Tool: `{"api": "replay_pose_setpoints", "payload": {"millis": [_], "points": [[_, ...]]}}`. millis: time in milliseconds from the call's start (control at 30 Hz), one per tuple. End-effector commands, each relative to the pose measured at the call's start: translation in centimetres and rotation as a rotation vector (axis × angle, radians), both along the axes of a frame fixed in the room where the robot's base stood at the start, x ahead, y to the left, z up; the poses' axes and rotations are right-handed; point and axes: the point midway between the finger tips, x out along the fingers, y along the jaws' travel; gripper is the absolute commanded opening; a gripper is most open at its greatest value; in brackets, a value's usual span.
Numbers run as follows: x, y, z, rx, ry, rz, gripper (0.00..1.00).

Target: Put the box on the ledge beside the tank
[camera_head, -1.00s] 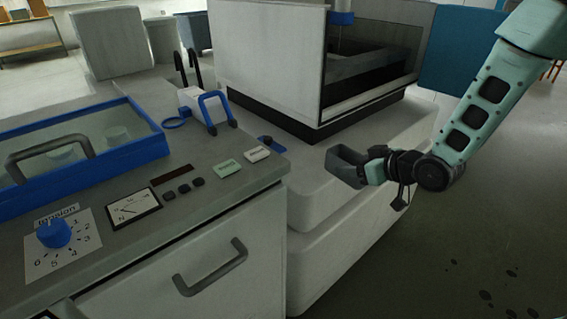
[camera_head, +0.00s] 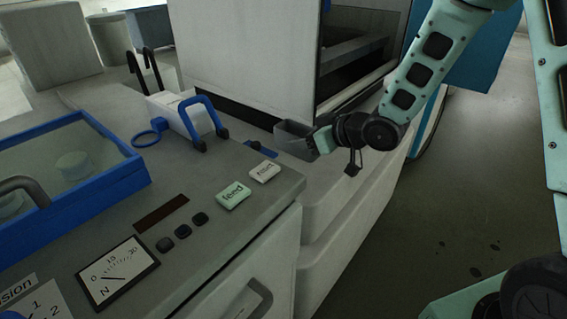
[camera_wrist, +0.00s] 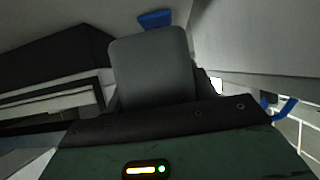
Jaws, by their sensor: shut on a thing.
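A small dark grey box (camera_head: 292,137) is held in my gripper (camera_head: 314,139), over the pale ledge (camera_head: 345,185) at the foot of the tank (camera_head: 335,72). In the wrist view the grey box (camera_wrist: 152,62) fills the middle, with a blue piece (camera_wrist: 155,18) just beyond it. My gripper is shut on the box. The box's underside is hidden, so I cannot tell whether it touches the ledge. The tank is a large white-walled cabinet with a dark open front.
The control console (camera_head: 222,170) stands at the left, close to the box, with feed and start keys, a dial meter and a blue-framed glass cover (camera_head: 65,172). A white device with a blue handle (camera_head: 205,112) stands behind. Dark open floor (camera_head: 465,215) lies at right.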

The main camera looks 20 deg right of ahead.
Motion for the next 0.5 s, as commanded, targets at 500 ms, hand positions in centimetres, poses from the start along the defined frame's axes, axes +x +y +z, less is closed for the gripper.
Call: {"api": "replay_pose_setpoints", "payload": {"millis": [500], "points": [[0.0, 0.0, -6.8, 0.0, 0.002, 0.0, 0.26]]}}
